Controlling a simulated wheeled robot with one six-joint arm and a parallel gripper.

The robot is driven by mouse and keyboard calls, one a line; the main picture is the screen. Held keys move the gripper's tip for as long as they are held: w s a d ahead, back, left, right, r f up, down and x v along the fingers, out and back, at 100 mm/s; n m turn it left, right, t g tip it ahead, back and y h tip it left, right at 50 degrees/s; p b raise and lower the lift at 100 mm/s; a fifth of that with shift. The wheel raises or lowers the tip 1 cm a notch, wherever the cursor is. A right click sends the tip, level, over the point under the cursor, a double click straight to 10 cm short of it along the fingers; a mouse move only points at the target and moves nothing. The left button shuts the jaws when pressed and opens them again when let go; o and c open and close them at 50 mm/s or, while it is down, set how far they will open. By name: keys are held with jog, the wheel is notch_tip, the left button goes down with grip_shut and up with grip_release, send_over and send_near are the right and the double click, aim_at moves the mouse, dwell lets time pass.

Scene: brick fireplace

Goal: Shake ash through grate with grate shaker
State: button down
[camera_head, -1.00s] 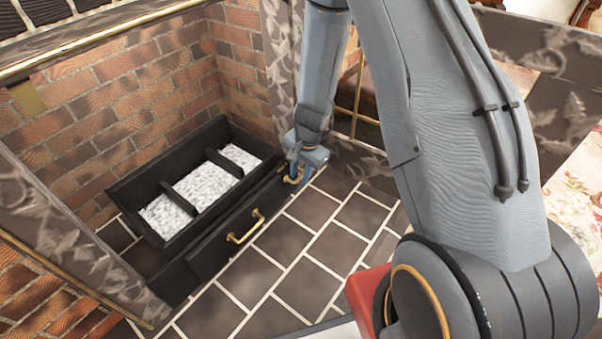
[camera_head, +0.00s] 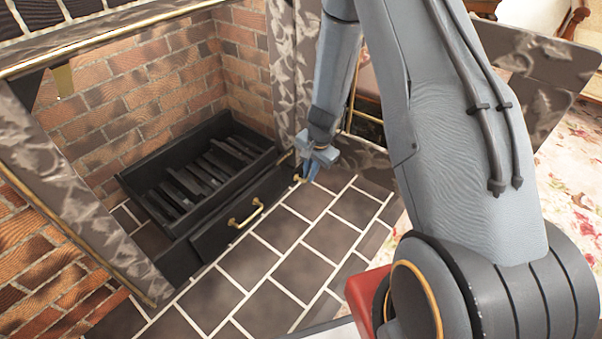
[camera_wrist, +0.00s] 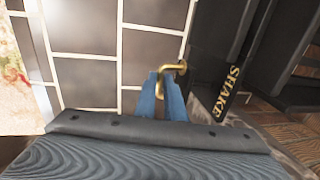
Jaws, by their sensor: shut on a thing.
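The black grate (camera_head: 195,175) sits in the fireplace, with dark bars and gaps showing and only small pale specks among them. A brass shaker handle (camera_wrist: 172,66) sticks out beside a black plate lettered "SHAKE" (camera_wrist: 229,90) in the wrist view. My gripper (camera_wrist: 163,88) is shut on this handle, its blue fingers on either side of the brass. In the head view my gripper (camera_head: 309,173) is at the grate's right front corner, and the fingers partly hide the handle.
A black drawer front (camera_head: 215,238) with a brass pull (camera_head: 246,214) lies below the grate. Brick walls (camera_head: 130,95) and carved grey stone (camera_head: 292,60) enclose the hearth. Dark tiles (camera_head: 260,270) in front are clear. A flowered rug (camera_head: 575,170) lies right.

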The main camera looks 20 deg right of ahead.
jog(key=shift+s+d+f, duration=0.1)
jog(key=shift+s+d, duration=0.2)
jog(key=shift+s, duration=0.1)
jog(key=c, duration=1.8)
grip_release()
jog(key=shift+d, duration=0.2)
jog(key=shift+c, duration=0.2)
jog(key=shift+w+a, duration=0.1)
jog(key=shift+a, duration=0.15)
notch_tip(320, 180, up, 8)
jog(key=s+d+p, duration=0.1)
jog(key=p, duration=0.3)
jog(key=shift+s+f, duration=0.1)
jog(key=shift+c, duration=0.3)
